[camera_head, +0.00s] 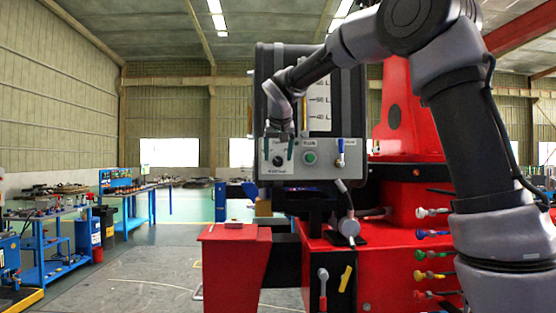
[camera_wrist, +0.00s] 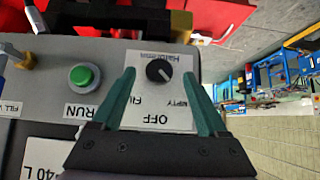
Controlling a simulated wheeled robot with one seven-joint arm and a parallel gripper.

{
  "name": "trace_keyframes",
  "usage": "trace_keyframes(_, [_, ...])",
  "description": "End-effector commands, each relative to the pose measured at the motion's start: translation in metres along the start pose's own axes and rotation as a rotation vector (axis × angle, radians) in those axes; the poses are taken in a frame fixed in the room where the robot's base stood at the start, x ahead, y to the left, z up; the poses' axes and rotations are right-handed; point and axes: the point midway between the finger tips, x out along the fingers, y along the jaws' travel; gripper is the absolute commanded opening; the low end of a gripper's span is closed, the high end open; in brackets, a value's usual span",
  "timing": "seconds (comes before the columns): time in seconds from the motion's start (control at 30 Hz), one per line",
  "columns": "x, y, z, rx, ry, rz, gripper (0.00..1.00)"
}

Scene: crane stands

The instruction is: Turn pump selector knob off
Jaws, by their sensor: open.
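The pump selector knob (camera_wrist: 158,71) is a round black knob on a white label plate of the grey control panel (camera_head: 325,171). In the wrist view, the plate's words appear upside down, with OFF below the knob and EMPTY to its lower right. The knob's white mark seems to point to the lower right, toward EMPTY. In the head view the knob (camera_head: 278,160) shows small. My gripper (camera_wrist: 159,74) has its two green fingers apart, one on each side of the knob with gaps between. It also shows at the panel in the head view (camera_head: 278,149).
A green RUN button (camera_wrist: 83,76) sits beside the knob plate, and a blue-handled valve (camera_head: 340,150) is farther right in the head view. A black-framed tank with a level scale (camera_head: 319,100) rises above. Red crane parts (camera_head: 235,240) stand below the panel.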

Motion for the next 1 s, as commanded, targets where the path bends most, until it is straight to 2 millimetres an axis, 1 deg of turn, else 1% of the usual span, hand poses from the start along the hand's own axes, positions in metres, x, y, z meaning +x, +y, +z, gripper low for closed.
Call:
trace_keyframes(0.03, [0.007, 0.0, 0.0, 0.001, -0.002, 0.002, 0.76])
trace_keyframes(0.1, [0.014, 0.0, 0.0, 0.001, -0.001, 0.001, 0.76])
trace_keyframes(0.2, [0.019, 0.001, 0.0, 0.002, -0.001, 0.001, 0.76])
trace_keyframes(0.5, [0.021, 0.001, 0.0, 0.002, 0.0, 0.0, 0.76])
trace_keyframes(0.57, [0.021, 0.001, 0.0, 0.002, 0.0, 0.0, 0.53])
trace_keyframes(0.6, [0.021, 0.001, 0.0, 0.002, 0.0, 0.0, 0.38])
trace_keyframes(0.67, [0.021, 0.001, 0.0, 0.001, 0.0, 0.0, 0.15])
trace_keyframes(0.7, [0.021, 0.001, 0.0, 0.001, 0.0, 0.0, 0.0])
trace_keyframes(1.0, [0.021, 0.001, 0.0, 0.021, 0.0, -0.02, 0.0])
